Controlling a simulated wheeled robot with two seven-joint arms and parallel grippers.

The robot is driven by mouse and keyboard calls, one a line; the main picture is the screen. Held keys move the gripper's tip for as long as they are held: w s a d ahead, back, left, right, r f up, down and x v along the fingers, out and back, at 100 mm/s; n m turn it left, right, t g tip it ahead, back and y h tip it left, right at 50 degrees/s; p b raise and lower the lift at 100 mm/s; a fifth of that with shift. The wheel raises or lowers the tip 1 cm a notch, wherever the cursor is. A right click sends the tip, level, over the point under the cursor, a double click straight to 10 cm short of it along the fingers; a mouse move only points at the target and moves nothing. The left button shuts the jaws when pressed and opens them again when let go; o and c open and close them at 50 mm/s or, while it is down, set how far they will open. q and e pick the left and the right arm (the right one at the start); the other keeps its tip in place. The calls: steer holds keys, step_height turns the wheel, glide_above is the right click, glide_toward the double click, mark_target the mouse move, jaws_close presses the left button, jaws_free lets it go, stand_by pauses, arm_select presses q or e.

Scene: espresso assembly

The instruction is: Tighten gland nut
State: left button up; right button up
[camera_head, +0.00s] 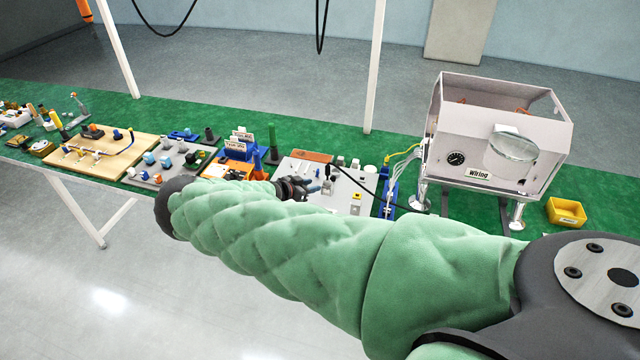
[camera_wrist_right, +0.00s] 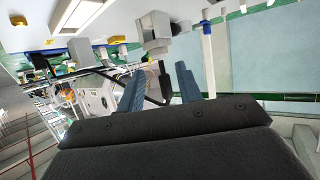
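My right arm crosses the front of the head view, and its gripper (camera_head: 316,186) is over the grey fixture board (camera_head: 350,205). In the right wrist view the two blue fingers (camera_wrist_right: 160,72) stand apart. A black cable (camera_wrist_right: 152,99) and a small dark part (camera_wrist_right: 165,80) show between or behind them; I cannot tell whether either finger touches them. In the head view the black cable (camera_head: 376,189) runs from the board to the right. I cannot pick out the gland nut for certain. A grey block-shaped part (camera_wrist_right: 155,32) shows above the fingers in the wrist view. My left gripper is not in view.
The white machine housing (camera_head: 470,135) labelled Wiring stands right of the board, with a yellow bin (camera_head: 566,212) beside it. Blue holders with yellow wires (camera_head: 404,155) stand between. Other boards, including a wooden one (camera_head: 95,172), fill the green bench to the left.

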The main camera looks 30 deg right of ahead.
mark_target(324, 183)
steer(key=shift+x, duration=1.1)
steer(key=shift+d+f, duration=0.1)
steer(key=shift+f, duration=0.05)
steer(key=shift+b+x, duration=0.6)
steer(key=shift+x, duration=0.8)
steer(key=c, duration=0.7)
